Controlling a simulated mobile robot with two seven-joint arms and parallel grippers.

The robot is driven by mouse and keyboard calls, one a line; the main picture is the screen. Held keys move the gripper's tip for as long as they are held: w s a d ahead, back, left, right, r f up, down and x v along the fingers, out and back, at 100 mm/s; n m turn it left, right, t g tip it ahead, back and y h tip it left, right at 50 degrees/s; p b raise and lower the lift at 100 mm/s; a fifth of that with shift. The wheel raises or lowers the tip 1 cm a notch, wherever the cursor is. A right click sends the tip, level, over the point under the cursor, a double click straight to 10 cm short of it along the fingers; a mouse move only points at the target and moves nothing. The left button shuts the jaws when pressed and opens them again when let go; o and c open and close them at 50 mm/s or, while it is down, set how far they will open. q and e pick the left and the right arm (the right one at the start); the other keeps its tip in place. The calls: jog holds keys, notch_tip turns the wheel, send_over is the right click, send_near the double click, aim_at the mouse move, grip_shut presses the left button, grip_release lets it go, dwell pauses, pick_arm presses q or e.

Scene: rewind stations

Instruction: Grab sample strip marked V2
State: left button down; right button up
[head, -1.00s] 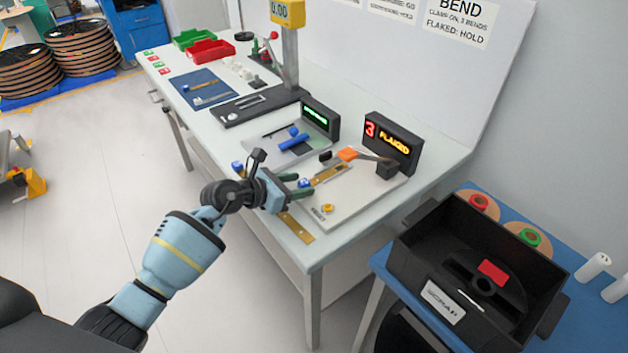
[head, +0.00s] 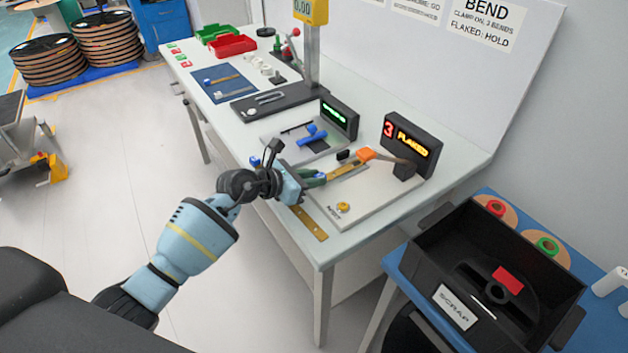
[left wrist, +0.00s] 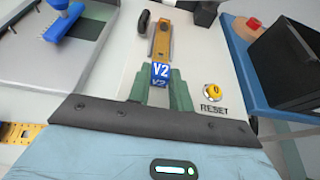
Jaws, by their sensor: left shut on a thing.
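The V2 sample strip (head: 347,171) is a brass-coloured strip on the white bend station plate. Its blue tag marked V2 (left wrist: 159,70) shows clearly in the left wrist view, with the brass part (left wrist: 161,42) running away behind it. My left gripper (head: 318,179) is at the strip's near end. In the left wrist view its green fingers (left wrist: 159,88) are shut on the blue tag from both sides. The far end of the strip lies by the orange-handled clamp (head: 366,154). My right gripper is not in view.
A display reading 3 FLAKED (head: 412,145) stands behind the plate. A yellow RESET button (head: 343,207) is right of my gripper. Another brass strip (head: 309,223) lies along the table's front edge. A black scrap bin (head: 455,308) stands at the right.

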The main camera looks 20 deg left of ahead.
pick_arm(q)
jog(key=shift+s+a+r, duration=0.1)
jog(key=shift+r, duration=0.5)
jog(key=shift+s+a+r, duration=0.1)
jog(key=shift+r, duration=0.5)
jog(key=s+a+r+b, duration=0.1)
jog(key=s+a, duration=0.9)
jog(key=a, duration=0.1)
jog(key=shift+s+a+r, duration=0.15)
jog(key=shift+s, duration=0.05)
